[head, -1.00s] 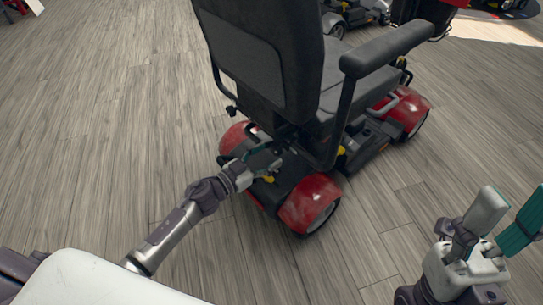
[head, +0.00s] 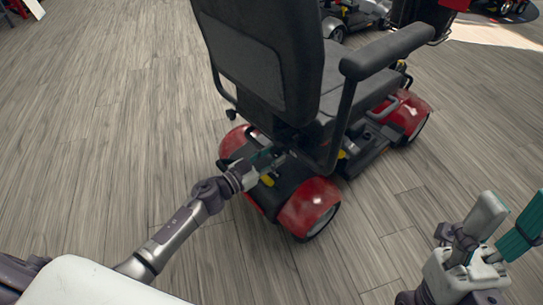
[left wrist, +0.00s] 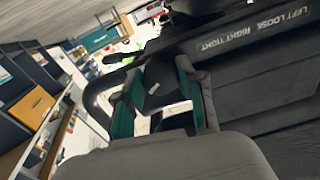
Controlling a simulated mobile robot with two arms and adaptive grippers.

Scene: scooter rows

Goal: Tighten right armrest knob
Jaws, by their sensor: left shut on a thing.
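The scooter's black seat (head: 262,62) stands with its back towards me, and its right armrest (head: 388,50) reaches forward on the right. My left gripper (head: 270,162) is low behind the seat, above the red rear of the scooter. In the left wrist view its teal-padded fingers (left wrist: 165,100) are closed around a dark part, which looks like the armrest knob (left wrist: 160,78); the fingers hide much of it. A black bar (left wrist: 255,32) beside it reads "LEFT LOOSE RIGHT TIGHT". My right gripper (head: 508,228) is at the lower right, fingers apart and empty.
The red rear fender (head: 308,207) is close to my left gripper. Another scooter (head: 352,18) stands beyond the seat. The wooden floor is clear on the left and between the scooter and my right gripper. Shelves (left wrist: 30,95) show in the left wrist view.

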